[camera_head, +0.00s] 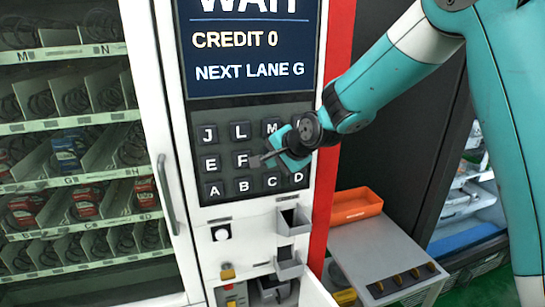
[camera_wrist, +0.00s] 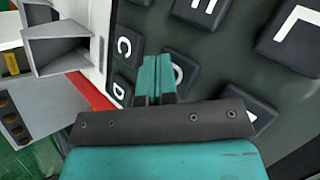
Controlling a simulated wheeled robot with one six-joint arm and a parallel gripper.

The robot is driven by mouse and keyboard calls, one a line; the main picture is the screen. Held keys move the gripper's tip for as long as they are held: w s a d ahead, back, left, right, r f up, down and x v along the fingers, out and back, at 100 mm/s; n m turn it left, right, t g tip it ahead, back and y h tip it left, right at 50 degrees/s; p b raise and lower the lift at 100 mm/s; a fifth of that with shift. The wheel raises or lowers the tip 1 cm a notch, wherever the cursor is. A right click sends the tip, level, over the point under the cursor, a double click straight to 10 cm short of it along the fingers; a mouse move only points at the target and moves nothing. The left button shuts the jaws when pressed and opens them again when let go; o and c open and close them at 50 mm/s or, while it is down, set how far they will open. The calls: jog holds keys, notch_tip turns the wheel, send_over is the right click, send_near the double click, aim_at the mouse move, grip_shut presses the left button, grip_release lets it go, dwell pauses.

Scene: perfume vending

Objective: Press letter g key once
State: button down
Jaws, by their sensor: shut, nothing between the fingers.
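The keypad (camera_head: 206,148) has dark square keys with white letters: J, L, M above, E and F in the middle, A, B, C, D below. My gripper (camera_head: 264,160) is shut, with its tips just right of the F key (camera_head: 241,160), and hides the place between F and the row's right end. In the wrist view, my shut teal fingers (camera_wrist: 157,62) partly cover a key (camera_wrist: 180,76) whose letter is mostly hidden; by its place beside C (camera_wrist: 124,48) it is the G key. I cannot tell whether the tips touch it.
The screen (camera_head: 250,50) reads "WAIT", "CREDIT 0", "NEXT LANE G". Goods shelves (camera_head: 75,130) stand behind a handled door on the left. Small metal bins (camera_head: 290,222) jut out below the keypad. An orange tray (camera_head: 355,205) lies on a grey box at right.

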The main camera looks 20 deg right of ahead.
jog(key=shift+s, duration=0.85)
jog(key=shift+s+b, duration=0.8)
jog(key=shift+s, duration=1.7)
dwell(1.3)
jog(key=s+a+f+n+g+b, duration=0.1)
jog(key=s+f+n+g+b, duration=0.1)
jog(key=s+n, duration=0.4)
jog(key=s+a+f+n+g+b, duration=0.1)
jog(key=s+n+g+b, duration=0.2)
jog(key=s, duration=1)
jog(key=s+a+f+n+g+b, duration=0.2)
jog(key=s+n+g+b, duration=0.1)
jog(key=s+n, duration=0.6)
jog(key=shift+s+f+g, duration=0.35)
jog(key=shift+s+g, duration=0.05)
jog(key=shift+g, duration=0.1)
